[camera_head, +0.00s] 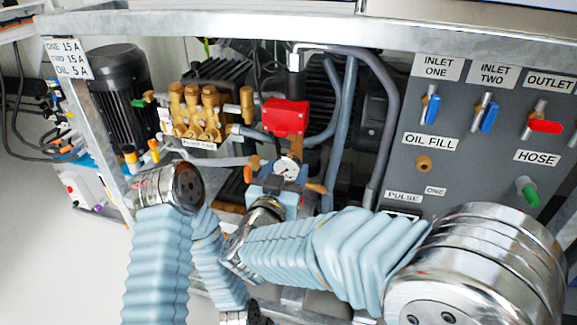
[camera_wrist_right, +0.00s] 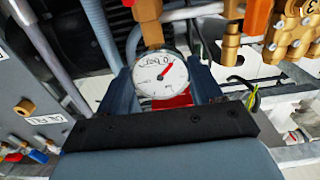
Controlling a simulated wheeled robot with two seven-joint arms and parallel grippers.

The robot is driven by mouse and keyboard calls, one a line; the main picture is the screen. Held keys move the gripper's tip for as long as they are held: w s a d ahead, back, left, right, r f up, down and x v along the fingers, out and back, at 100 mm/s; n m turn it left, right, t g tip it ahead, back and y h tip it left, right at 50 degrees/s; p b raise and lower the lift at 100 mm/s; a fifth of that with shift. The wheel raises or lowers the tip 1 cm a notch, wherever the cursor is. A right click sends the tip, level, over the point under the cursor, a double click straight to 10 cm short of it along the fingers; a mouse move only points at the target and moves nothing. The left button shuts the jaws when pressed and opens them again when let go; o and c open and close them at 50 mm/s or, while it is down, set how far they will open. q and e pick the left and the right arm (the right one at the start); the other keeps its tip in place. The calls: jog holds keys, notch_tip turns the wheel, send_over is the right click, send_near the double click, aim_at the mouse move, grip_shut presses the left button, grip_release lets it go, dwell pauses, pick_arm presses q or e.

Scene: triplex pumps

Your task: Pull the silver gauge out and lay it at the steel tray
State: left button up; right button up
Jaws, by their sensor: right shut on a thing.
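The silver gauge (camera_head: 287,168) has a round white dial with a red needle. It is at the pump's front, below a red block (camera_head: 286,118). My right gripper (camera_head: 287,180) is shut on it, a finger on each side of the dial. The right wrist view shows the gauge (camera_wrist_right: 160,74) between the dark fingers (camera_wrist_right: 163,88), with a brass fitting (camera_wrist_right: 149,22) right at its rim. I cannot tell whether the gauge is still seated. I cannot make out the steel tray. My left gripper is not in view; a sleeved arm of mine stands at the left.
Brass pump heads (camera_head: 196,112) and a black motor (camera_head: 119,95) are at the left. Grey hoses (camera_head: 385,115) run beside the gauge. A grey panel (camera_head: 455,155) with valve handles stands at the right. A steel frame rail (camera_head: 230,28) crosses above. The floor at the left is clear.

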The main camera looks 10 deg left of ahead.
jog(key=c, duration=0.4)
jog(key=shift+o, duration=0.2)
jog(key=s, duration=0.7)
jog(key=shift+s+a, duration=0.15)
jog(key=shift+s, duration=0.15)
dwell(0.9)
